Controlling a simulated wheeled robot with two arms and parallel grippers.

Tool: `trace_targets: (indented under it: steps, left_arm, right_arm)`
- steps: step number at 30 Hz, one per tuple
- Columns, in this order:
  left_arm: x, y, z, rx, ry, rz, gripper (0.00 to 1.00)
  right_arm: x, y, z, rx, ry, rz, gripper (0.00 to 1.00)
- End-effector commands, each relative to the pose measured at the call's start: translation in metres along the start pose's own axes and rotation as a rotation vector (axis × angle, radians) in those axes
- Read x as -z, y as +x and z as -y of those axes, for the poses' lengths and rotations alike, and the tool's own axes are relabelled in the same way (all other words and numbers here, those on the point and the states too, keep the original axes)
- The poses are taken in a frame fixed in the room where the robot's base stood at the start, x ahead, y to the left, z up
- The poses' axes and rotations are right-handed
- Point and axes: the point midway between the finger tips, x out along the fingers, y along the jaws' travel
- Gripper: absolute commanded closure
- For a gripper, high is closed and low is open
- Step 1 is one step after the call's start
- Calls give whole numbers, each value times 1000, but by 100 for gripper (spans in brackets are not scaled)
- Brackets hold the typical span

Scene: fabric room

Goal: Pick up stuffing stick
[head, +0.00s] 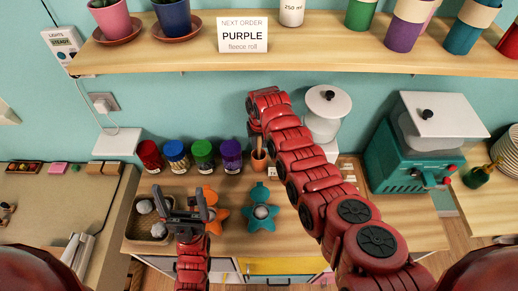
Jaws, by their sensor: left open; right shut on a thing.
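The stuffing stick (257,147) is a thin light-wood rod standing in a small terracotta pot (259,163) at the back of the wooden counter. My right gripper (254,132) is at the pot, pointing down and shut on the stick's upper part; the arm links above hide most of the jaws and the top of the stick. My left gripper (180,197) is open and empty, fingers apart, over the front left of the counter between a basket and an orange star-shaped piece.
A basket (150,232) with grey balls stands at left. Orange (211,198) and teal (262,211) star-shaped pieces lie in front of the pot. A teal machine (405,160) stands at right; a shelf (340,52) runs above.

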Motion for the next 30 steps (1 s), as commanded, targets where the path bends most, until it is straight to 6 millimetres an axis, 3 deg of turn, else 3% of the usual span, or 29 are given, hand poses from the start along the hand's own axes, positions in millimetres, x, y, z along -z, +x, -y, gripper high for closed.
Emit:
trace_targets:
  steps: [14,30]
  left_arm:
    - [-1,-8,0,0,0,0,10]
    - [-8,-45,-2,0,0,0,10]
  right_arm:
    - [3,-12,0,0,-1,-2,100]
    - [12,-88,0,0,0,-3,100]
